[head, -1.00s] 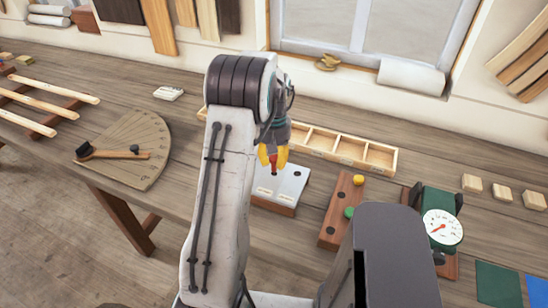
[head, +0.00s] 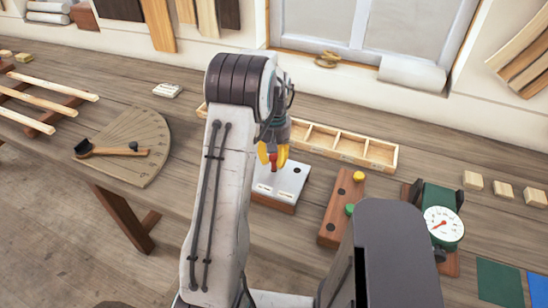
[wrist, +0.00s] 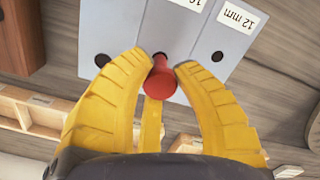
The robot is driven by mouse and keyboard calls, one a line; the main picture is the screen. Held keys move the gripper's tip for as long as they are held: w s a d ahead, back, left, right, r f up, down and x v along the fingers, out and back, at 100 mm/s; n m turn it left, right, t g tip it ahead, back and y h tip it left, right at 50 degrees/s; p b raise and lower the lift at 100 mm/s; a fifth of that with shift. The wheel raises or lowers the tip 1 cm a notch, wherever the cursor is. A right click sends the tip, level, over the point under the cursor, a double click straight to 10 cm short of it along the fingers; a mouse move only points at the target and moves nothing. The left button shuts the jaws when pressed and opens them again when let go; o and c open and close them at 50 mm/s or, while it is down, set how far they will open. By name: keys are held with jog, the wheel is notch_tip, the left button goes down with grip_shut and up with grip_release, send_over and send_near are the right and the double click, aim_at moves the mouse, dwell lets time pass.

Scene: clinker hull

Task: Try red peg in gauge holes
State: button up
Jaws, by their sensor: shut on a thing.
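The red peg (wrist: 160,82) is between the yellow fingers of my gripper (wrist: 160,72) in the wrist view. It also shows as a small red piece below the fingertips in the head view (head: 274,160). My gripper (head: 273,156) is shut on it, over the gauge block (head: 268,200), which has a pale metal top. In the wrist view the peg lines up with the middle of the plate (wrist: 245,45), between a hole at either side. One label there reads 12 mm; another is partly cut off. I cannot tell whether the peg's tip is inside a hole.
A long compartment tray (head: 350,150) lies behind the gauge block. A brown block (head: 338,215) with a yellow and a green peg (head: 350,209) stands to its right. Further right is a dial gauge (head: 443,228).

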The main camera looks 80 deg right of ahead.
jog(key=shift+f+b, duration=0.85)
jog(key=shift+f, duration=0.35)
dwell(0.7)
jog(key=shift+r, duration=0.2)
dwell(0.5)
jog(key=shift+r+p, duration=1.9)
jog(key=shift+r, duration=0.55)
